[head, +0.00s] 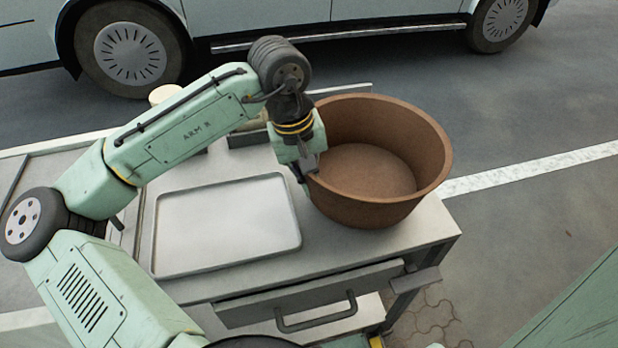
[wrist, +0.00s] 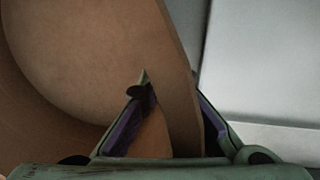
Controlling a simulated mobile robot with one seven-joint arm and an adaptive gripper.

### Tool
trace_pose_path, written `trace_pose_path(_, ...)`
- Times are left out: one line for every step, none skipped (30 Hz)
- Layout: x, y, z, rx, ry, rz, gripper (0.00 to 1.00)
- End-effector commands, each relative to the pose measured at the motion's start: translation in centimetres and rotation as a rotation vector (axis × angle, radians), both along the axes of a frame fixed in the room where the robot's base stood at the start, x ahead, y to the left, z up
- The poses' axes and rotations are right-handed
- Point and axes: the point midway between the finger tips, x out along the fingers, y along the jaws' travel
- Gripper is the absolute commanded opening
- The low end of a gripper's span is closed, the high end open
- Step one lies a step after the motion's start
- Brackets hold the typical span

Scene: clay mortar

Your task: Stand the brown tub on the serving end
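The brown tub (head: 365,170) is a wide, round, empty bowl with sloping sides. In the head view it is upright at the right end of the grey worktop (head: 425,232); I cannot tell whether its base touches the top. My gripper (head: 304,172) is at the tub's left rim, pointing down. In the wrist view the tub's rim (wrist: 176,85) passes between the two fingers (wrist: 172,105), one inside the tub and one outside. The outer fingertip is hidden behind the rim, and whether the fingers press on the wall is unclear.
A shallow metal tray (head: 225,225) lies on the worktop left of the tub. A low ledge (head: 345,90) runs along the back, with a pale round object (head: 163,94) behind my arm. A drawer with a handle (head: 317,314) is at the front. A vehicle (head: 350,15) stands behind.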

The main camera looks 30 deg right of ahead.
Motion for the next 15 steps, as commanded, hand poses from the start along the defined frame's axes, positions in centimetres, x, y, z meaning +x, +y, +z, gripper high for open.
trace_pose_path(0.1,0.0,-0.4,-0.002,-0.001,0.002,0.00)
trace_pose_path(0.1,0.0,-0.7,-0.002,-0.001,0.002,0.00)
trace_pose_path(0.1,0.0,-1.0,-0.002,-0.001,0.001,0.00)
trace_pose_path(0.0,0.0,-1.2,-0.003,-0.001,0.001,0.00)
trace_pose_path(0.0,0.0,-1.3,-0.005,-0.002,0.002,0.00)
trace_pose_path(0.0,0.0,-1.3,-0.005,-0.002,0.001,0.00)
trace_pose_path(0.0,0.0,-1.3,-0.005,-0.002,0.001,0.00)
trace_pose_path(0.0,0.0,-1.3,-0.005,-0.002,0.001,0.00)
trace_pose_path(0.0,0.0,-1.3,-0.005,-0.002,0.001,0.00)
trace_pose_path(0.0,0.0,-1.3,-0.005,-0.002,0.001,0.00)
trace_pose_path(0.0,0.0,-1.3,-0.005,-0.002,0.002,0.00)
trace_pose_path(0.0,0.0,-1.4,-0.004,-0.001,0.001,0.00)
trace_pose_path(0.0,0.0,-1.5,-0.004,-0.001,0.001,0.00)
trace_pose_path(0.0,0.0,-1.5,-0.002,-0.001,0.001,0.04)
trace_pose_path(0.0,0.0,-1.5,-0.002,-0.001,0.001,0.07)
